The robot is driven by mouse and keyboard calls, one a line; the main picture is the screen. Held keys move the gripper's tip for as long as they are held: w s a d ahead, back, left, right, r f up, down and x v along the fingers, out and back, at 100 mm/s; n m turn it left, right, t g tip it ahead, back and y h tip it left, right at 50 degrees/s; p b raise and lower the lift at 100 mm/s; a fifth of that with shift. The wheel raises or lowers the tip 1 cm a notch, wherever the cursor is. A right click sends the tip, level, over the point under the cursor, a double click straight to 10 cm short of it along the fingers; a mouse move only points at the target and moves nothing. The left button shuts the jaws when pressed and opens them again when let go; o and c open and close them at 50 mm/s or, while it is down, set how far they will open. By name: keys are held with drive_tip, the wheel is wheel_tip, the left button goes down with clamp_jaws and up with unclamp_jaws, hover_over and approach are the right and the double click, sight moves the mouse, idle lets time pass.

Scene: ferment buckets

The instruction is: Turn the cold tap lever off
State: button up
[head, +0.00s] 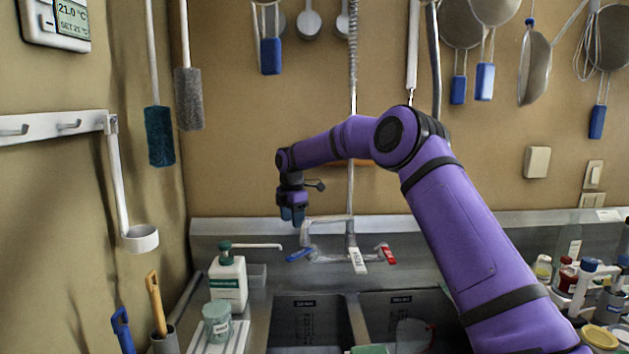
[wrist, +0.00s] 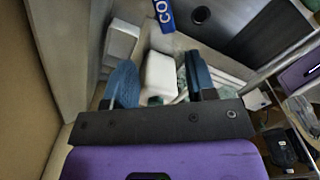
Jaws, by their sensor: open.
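The cold tap lever (head: 300,254) is a blue handle on the left side of the sink's metal tap (head: 322,230). In the wrist view, the blue lever with white letters (wrist: 164,15) shows at the top, beyond the fingertips and partly cut off. The red lever (head: 388,253) sits on the tap's right side. My gripper (head: 292,216) points down above the blue lever, apart from it. In the wrist view, the blue fingers of my gripper (wrist: 160,80) are spread, with nothing held.
A white pump bottle (head: 228,285) stands left of the sink, with a lidded green jar (head: 217,322) in front. A white tag (head: 358,260) hangs at the tap's middle. Jars and bottles (head: 567,278) crowd the right counter. Strainers (head: 462,25) hang on the wall.

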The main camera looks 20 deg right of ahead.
drive_tip(key=s+r+m, duration=0.2)
drive_tip(key=s+r, duration=0.3)
drive_tip(key=s+d+r+m+t, duration=0.1)
drive_tip(key=s+r+m, duration=0.1)
drive_tip(key=s+r, duration=0.3)
drive_tip(key=s+r+m+h, duration=0.1)
drive_tip(key=s+r+m, duration=0.1)
drive_tip(key=s+r, duration=0.3)
drive_tip(key=shift+s+d+r+t, duration=0.25)
drive_tip(key=shift+s+t, duration=0.15)
drive_tip(key=shift+s, duration=0.05)
drive_tip(key=shift+s+d+r+m, duration=0.15)
drive_tip(key=shift+s+r+m, duration=0.25)
drive_tip(key=shift+s, duration=0.25)
drive_tip(key=shift+f, duration=0.1)
drive_tip(key=n+g+y, duration=0.1)
drive_tip(key=n+g, duration=0.1)
drive_tip(key=n, duration=0.6)
hover_over(295, 255)
wheel_tip(295, 255, down, 17)
wheel_tip(295, 255, down, 10)
drive_tip(key=shift+w+f, duration=0.1)
drive_tip(key=shift+f, duration=0.15)
drive_tip(key=shift+c, duration=0.2)
drive_tip(key=shift+d, duration=0.1)
clamp_jaws()
